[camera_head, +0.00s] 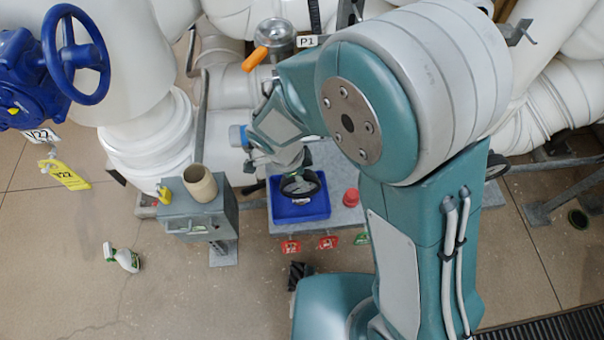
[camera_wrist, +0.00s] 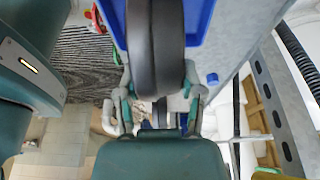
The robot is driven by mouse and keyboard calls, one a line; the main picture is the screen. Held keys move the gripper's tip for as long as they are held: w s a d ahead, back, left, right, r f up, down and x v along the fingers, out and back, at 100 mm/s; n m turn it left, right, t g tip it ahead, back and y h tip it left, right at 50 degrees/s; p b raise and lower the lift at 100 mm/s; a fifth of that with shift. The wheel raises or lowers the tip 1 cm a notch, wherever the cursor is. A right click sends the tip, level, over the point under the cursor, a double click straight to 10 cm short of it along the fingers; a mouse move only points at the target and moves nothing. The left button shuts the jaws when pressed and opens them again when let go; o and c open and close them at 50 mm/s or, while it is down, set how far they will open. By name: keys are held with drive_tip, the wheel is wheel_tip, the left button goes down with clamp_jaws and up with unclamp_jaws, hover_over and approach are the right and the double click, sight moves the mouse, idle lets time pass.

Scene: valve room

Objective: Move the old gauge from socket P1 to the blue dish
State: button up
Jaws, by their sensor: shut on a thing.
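The old gauge (camera_head: 300,184) shows as a round dark-rimmed dial within the outline of the blue dish (camera_head: 301,213). My gripper (camera_head: 298,167) is shut on the gauge from above. In the wrist view the gauge (camera_wrist: 155,48) is a thick dark disc seen edge-on between my fingers (camera_wrist: 156,96). The blue dish (camera_wrist: 201,18) shows behind it at the top. I cannot tell whether the gauge touches the dish floor. A P1 label (camera_head: 306,41) is on the pipework at the back; my arm hides part of the area beside it.
The dish stands on a grey bench (camera_head: 258,226) with a red cap (camera_head: 351,197) to its right and hanging tags in front. A grey stand (camera_head: 190,218) with a beige cup (camera_head: 200,183) is to the left. A blue valve wheel (camera_head: 75,55) is at the upper left. A spray bottle (camera_head: 122,257) is on the floor.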

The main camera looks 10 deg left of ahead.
drive_tip(key=shift+a, duration=0.1)
drive_tip(key=o, duration=1)
drive_tip(key=shift+a+f, duration=0.1)
drive_tip(key=v, duration=1.2)
drive_tip(key=shift+s, duration=0.1)
